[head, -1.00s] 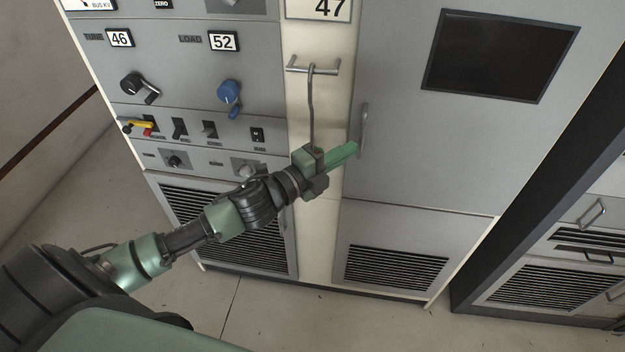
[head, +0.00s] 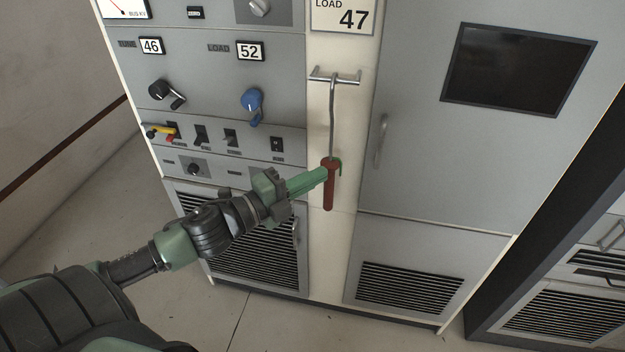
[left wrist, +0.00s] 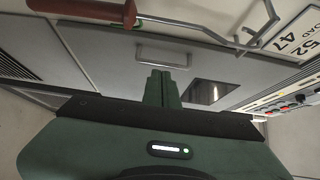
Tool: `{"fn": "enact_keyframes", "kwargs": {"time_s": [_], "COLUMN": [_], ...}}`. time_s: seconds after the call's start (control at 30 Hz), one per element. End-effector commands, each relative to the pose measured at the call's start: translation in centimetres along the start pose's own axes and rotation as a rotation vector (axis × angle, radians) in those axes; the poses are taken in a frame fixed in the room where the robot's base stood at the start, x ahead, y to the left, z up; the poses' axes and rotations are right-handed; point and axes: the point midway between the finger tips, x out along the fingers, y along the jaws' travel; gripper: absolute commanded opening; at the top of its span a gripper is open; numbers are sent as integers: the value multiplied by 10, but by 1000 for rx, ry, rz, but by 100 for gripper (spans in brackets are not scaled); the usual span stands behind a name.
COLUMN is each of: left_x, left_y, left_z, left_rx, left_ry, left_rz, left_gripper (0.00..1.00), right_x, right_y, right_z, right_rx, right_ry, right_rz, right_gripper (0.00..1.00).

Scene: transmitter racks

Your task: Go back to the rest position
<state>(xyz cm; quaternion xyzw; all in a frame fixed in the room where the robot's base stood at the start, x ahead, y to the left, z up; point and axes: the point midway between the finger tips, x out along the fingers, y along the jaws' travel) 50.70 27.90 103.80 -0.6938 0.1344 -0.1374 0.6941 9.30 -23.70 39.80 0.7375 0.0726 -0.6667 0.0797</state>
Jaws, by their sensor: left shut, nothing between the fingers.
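My left gripper (head: 322,176) is shut and empty in front of the cream strip between the cabinet panels. In the head view its fingertips overlap the edge of the red handle (head: 329,190) of a metal hook rod (head: 332,120). The rod hangs from a small bar (head: 335,78) on the strip. In the left wrist view the green fingers (left wrist: 161,90) are together with nothing between them, and the red handle (left wrist: 85,10) is apart from them at the top left. My right gripper is in neither view.
The rack's left panel carries a black crank (head: 160,90), a blue knob (head: 252,101) and a yellow-red lever (head: 160,131). The right door has a handle (head: 381,140) and dark window (head: 517,68). Another rack (head: 570,310) stands at right. Floor (head: 90,215) is clear at left.

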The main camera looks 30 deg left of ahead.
Motion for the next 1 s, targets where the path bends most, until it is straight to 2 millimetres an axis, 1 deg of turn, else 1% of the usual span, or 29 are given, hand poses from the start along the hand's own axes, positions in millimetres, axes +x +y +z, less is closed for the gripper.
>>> {"fn": "enact_keyframes", "kwargs": {"time_s": [0.1,0.23,0.3,0.37,0.47,0.5,0.57,0.6,0.67,0.7,0.73,0.77,0.8,0.87,0.9,0.97,1.0], "left_x": [-4,-4,-4,-5,-8,-11,-19,-26,-39,-49,-57,-66,-78,-97,-111,-132,-147], "left_y": [0,0,3,14,51,72,112,140,183,212,233,255,283,325,352,392,418], "left_z": [1,1,4,12,38,51,70,82,95,101,104,106,106,103,98,87,78], "left_rx": [0,0,-8,-30,-110,-153,-234,-288,-373,-428,-469,-510,-564,-643,-695,-771,-821], "left_ry": [0,0,-8,-31,-106,-147,-219,-269,-342,-389,-425,-459,-506,-572,-616,-681,-723], "left_rz": [1,0,5,19,66,92,139,172,221,254,278,303,336,385,418,470,504], "left_gripper": [0,0,0,0,0,0,0,0,0,0,0,0,0,0,0,0,0], "right_x": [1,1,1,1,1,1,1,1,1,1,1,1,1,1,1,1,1], "right_y": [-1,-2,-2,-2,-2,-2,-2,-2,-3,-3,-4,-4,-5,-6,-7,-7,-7], "right_z": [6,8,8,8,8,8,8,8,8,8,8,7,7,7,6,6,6], "right_rx": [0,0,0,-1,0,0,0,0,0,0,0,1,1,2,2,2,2], "right_ry": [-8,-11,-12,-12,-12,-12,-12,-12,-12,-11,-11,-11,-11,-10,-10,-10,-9], "right_rz": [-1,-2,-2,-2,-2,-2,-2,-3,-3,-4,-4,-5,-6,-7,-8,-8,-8], "right_gripper": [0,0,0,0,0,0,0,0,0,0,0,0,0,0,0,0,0]}}
